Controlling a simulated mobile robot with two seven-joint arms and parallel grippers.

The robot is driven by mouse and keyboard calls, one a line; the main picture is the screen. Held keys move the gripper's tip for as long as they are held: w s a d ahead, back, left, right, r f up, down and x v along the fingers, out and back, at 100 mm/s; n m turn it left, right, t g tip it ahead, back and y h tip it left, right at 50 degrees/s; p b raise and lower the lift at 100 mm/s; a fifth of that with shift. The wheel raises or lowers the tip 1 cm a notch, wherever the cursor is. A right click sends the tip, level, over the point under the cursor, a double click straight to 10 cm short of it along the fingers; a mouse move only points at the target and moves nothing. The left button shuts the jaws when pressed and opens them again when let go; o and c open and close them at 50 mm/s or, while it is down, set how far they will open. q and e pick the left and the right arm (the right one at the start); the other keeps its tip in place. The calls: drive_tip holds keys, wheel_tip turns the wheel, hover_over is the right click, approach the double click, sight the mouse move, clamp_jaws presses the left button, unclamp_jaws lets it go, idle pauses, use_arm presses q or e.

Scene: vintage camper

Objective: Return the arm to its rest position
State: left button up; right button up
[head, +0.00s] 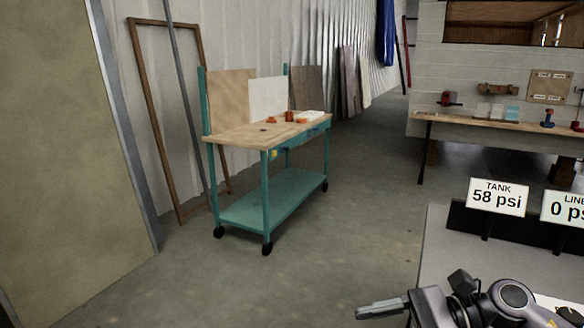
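My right gripper (362,311) shows at the bottom of the head view, right of the middle. Its arm comes in from the lower right corner, bent, with the fingers pointing left. The fingers are seen nearly side-on, so I cannot tell whether they are open or shut. I see nothing hanging from them. The gripper shows in front of the near edge of a grey bench top (445,245). My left gripper and arm are not in view.
A "TANK 58 psi" sign (497,197) and a cut-off "LINE 0" sign (565,209) stand on the grey bench. A teal wheeled cart (240,137) with a wooden top stands left of the middle. A wall bench (480,122) holds tools. Open floor (345,230) lies between.

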drive_tip(key=s+d+f+n+t+h+p, duration=0.3)
drive_tip(key=s+f+n+h, duration=0.3)
drive_tip(key=f+n, duration=0.2)
drive_tip(key=s+d+f+n+t+h+p, duration=0.3)
drive_tip(key=s+f+n+t+h, duration=0.3)
drive_tip(key=f, duration=0.6)
drive_tip(key=s+n+h, duration=0.1)
drive_tip(key=n, duration=0.1)
drive_tip(key=shift+s+n+t+p, duration=0.2)
drive_tip(key=shift+n+t+p, duration=0.1)
drive_tip(key=shift+p, duration=0.05)
drive_tip(key=shift+d+f, duration=0.1)
drive_tip(key=c, duration=0.4)
drive_tip(key=shift+o, duration=0.2)
drive_tip(key=shift+d, duration=0.1)
